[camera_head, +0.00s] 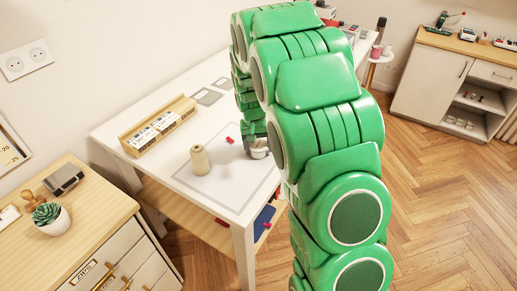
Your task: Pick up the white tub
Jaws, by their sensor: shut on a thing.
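My gripper (256,140) is at the right part of the white table, low over its top, partly hidden by my green arm. It is shut on the white tub (259,153), a small round tub whose lower part shows just below the jaws. The far side of the tub and the exact finger contact are hidden. I cannot tell whether the tub touches the table or is slightly raised.
A cream thread cone (200,160) stands left of the tub on the white table (185,205). A small red item (229,140) lies nearby. A wooden box (158,125) sits at the left edge. A drawer cabinet with a potted succulent (50,216) stands front left.

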